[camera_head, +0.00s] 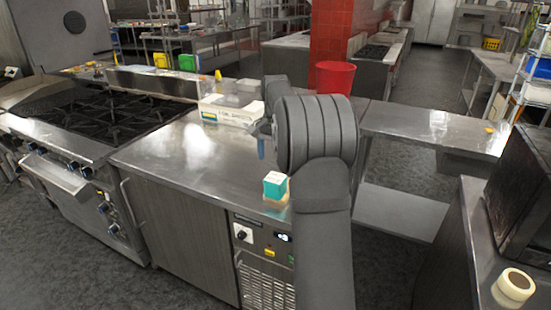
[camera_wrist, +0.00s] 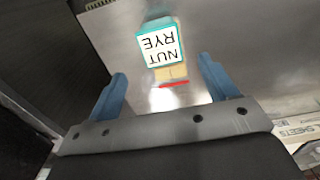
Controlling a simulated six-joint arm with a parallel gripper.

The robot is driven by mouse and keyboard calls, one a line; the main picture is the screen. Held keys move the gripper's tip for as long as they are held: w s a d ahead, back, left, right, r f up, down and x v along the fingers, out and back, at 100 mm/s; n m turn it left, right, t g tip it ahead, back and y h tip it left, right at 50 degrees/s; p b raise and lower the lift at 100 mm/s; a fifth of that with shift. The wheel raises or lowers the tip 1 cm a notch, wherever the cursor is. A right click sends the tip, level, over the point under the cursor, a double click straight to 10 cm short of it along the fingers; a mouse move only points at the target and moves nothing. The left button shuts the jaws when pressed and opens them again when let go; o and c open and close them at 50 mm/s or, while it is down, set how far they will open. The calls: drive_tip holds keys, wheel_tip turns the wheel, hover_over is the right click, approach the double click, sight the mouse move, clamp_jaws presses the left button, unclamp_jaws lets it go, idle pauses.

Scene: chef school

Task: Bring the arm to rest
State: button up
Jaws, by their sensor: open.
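My gripper (camera_wrist: 162,97) has its two blue fingers spread apart in the wrist view, with nothing held between them. In the head view one blue fingertip (camera_head: 261,148) shows beside my grey arm, above the steel counter (camera_head: 170,155); the rest of the gripper is hidden behind the arm. A teal and white box (camera_head: 275,185) stands on the counter near its front edge, below and apart from the gripper. In the wrist view the box (camera_wrist: 160,45) lies beyond the fingertips, and its label reads "NUT RYE" upside down. A tan base shows under it.
A white carton (camera_head: 230,112) lies at the counter's back, with a red bucket (camera_head: 335,77) to its right. A black stove (camera_head: 95,115) adjoins on the left. A tape roll (camera_head: 516,284) sits on the right-hand counter. The counter's left part is clear.

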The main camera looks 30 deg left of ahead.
sight(276, 178)
drive_tip(key=shift+f, duration=0.15)
wheel_tip(276, 178, down, 12)
drive_tip(key=shift+r, duration=1.95)
